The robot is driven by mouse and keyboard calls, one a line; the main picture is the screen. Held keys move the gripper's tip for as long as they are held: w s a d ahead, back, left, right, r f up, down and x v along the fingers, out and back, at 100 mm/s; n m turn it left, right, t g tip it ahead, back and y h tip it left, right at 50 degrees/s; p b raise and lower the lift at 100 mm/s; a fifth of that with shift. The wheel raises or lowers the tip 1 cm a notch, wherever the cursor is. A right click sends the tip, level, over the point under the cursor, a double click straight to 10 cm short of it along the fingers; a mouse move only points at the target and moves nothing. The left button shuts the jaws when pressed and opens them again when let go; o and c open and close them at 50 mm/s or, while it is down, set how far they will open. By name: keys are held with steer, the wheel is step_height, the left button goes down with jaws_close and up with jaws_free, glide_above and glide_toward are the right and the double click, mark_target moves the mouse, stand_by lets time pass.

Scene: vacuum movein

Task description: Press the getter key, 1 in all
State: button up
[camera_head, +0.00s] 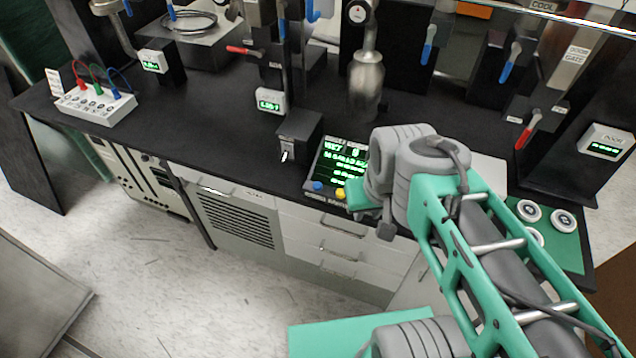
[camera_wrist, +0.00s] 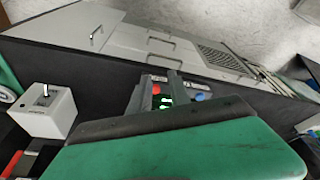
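A control panel (camera_head: 338,170) with a green-lit screen stands near the front edge of the black bench in the head view. It has a blue key (camera_head: 318,186) and a yellow key (camera_head: 340,193) at its front; my arm covers its right side. In the wrist view, a red key (camera_wrist: 156,89) shows between my fingers and the blue key (camera_wrist: 203,97) lies right of them. I cannot read which key is the getter key. My gripper (camera_wrist: 160,76) is open and empty over the panel; whether it touches is unclear. Its fingers are hidden in the head view.
A black box with a white lever (camera_head: 300,137) stands left of the panel. A white box with a metal lever (camera_wrist: 46,112) shows left in the wrist view. A terminal block with coloured cables (camera_head: 97,104) is far left. A metal vessel (camera_head: 366,85) stands behind the panel.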

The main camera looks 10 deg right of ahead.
jaws_close()
stand_by(1.4)
